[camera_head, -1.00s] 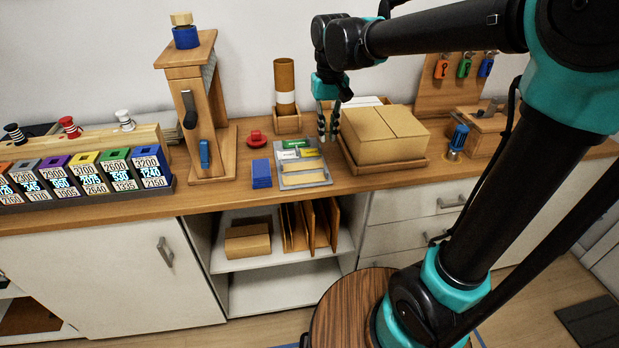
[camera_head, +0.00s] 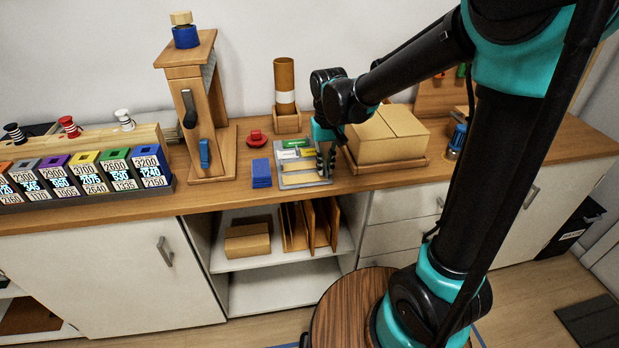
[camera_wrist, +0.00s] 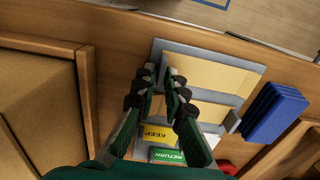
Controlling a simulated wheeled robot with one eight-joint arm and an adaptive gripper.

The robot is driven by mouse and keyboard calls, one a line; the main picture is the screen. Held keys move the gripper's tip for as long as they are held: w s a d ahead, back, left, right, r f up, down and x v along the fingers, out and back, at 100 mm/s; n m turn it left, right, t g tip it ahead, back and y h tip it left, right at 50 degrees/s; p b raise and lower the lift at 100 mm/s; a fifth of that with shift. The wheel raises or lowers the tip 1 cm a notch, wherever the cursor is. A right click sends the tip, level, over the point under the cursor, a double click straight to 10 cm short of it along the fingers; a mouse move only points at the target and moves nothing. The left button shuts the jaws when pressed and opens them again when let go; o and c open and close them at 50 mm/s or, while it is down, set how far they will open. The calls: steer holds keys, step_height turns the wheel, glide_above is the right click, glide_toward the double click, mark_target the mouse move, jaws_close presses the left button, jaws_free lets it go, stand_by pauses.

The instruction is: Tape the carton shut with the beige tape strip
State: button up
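The carton (camera_head: 395,135) sits in a wooden tray at the right of the counter, its top flaps down with a seam across them; part of it shows at the left of the wrist view (camera_wrist: 40,105). A grey tray (camera_wrist: 155,50) holds beige strips; a wide beige piece (camera_wrist: 215,74) lies in its end slot and a narrower one (camera_wrist: 205,110) beside it. I cannot tell for sure which is the tape strip. My gripper (camera_wrist: 161,74) points down over the tray's carton-side end, fingertips apart, with no object visible between them. In the head view my gripper (camera_head: 325,170) hides the tray's right edge.
The tray also holds a yellow KEEP label (camera_wrist: 157,134) and a green RETURN label (camera_wrist: 167,155).

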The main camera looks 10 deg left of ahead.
steer(key=shift+f, duration=0.1)
jaws_close()
